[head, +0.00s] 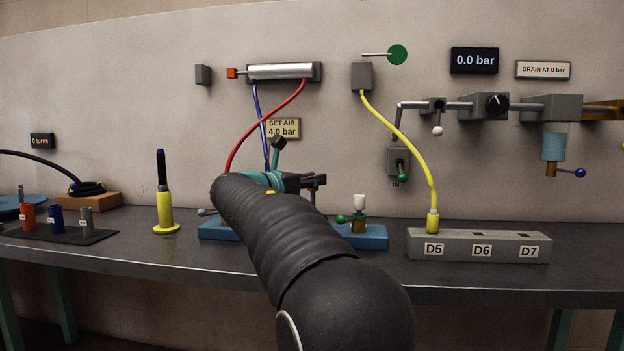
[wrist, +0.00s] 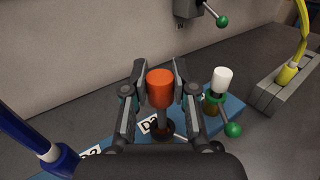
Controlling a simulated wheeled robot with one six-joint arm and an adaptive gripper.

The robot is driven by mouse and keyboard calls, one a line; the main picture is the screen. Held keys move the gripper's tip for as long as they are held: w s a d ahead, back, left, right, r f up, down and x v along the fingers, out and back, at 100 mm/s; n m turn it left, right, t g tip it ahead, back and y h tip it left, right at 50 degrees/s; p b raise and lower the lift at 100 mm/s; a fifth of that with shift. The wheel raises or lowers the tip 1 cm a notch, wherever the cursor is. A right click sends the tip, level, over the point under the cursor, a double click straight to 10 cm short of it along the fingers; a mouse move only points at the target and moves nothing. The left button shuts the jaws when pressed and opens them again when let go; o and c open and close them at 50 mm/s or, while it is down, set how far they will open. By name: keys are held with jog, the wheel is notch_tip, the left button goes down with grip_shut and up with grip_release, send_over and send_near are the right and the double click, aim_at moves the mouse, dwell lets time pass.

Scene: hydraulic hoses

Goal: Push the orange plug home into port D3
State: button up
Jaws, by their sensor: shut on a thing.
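The orange plug (wrist: 160,88) is between the two fingers of my gripper (wrist: 159,75) in the wrist view. My gripper is shut on it. A grey stem under the plug points down to a dark round ring on the blue block (wrist: 238,138), beside a partly covered label (wrist: 149,124) that seems to read D3. I cannot tell whether the stem tip is in the ring or just above it. In the head view my gripper (head: 306,182) is over the blue block (head: 372,238), and my arm hides most of the plug and the port.
A brass fitting with a white cap (wrist: 219,80) and a green ball lever (wrist: 233,130) stands close right of my gripper. A blue plug (wrist: 30,140) is at the left. The grey block (head: 480,248) with the yellow hose (head: 407,137) is further right.

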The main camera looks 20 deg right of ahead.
aim_at(312, 196)
jog(key=shift+f+b, duration=1.1)
jog(key=shift+f, duration=0.85)
jog(key=o, duration=1)
jog(key=v, duration=1.2)
jog(key=shift+s, duration=0.1)
